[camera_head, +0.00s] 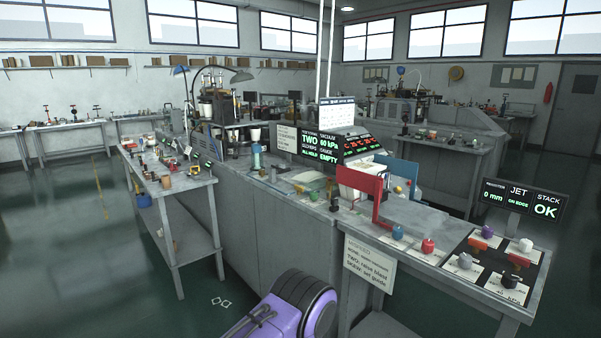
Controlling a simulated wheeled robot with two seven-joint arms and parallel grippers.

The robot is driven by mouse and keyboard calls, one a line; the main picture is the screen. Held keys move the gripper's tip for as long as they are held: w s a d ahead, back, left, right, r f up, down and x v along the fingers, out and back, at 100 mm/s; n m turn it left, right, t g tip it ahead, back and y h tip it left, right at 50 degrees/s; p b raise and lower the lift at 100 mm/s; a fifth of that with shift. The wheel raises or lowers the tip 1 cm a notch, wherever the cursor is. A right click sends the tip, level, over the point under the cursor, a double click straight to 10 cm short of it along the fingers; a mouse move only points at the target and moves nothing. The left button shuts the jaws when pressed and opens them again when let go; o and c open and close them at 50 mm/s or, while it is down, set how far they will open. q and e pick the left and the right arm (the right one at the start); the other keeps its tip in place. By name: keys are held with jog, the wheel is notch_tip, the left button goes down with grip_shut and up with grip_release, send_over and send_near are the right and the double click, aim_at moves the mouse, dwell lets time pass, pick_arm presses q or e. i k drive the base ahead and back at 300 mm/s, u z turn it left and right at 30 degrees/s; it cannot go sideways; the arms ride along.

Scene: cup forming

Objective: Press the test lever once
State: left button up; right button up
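I cannot tell for sure which control is the test lever, because the small labels are unreadable. On the right bench a dark panel (490,267) carries several knobbed controls, among them a black knob (511,280), a grey knob (464,261), a white knob (525,245) and orange-red handles. A red knob (428,245) and a blue knob (397,232) stand on white cards left of the panel. A small dark-topped control (334,203) stands farther left, near the red bracket (372,190). Neither of my grippers is in view.
A display (521,198) reading JET, STACK OK stands behind the panel. Another display (323,145) reads TWO, 60 kPa, EMPTY. A paper sign (370,267) hangs on the bench front. A side table (170,180) with small tools stands left. The green floor at left is clear.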

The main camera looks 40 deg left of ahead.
aim_at(278, 168)
jog(key=u, duration=2.05)
jog(key=i, duration=1.85)
jog(key=z, duration=0.6)
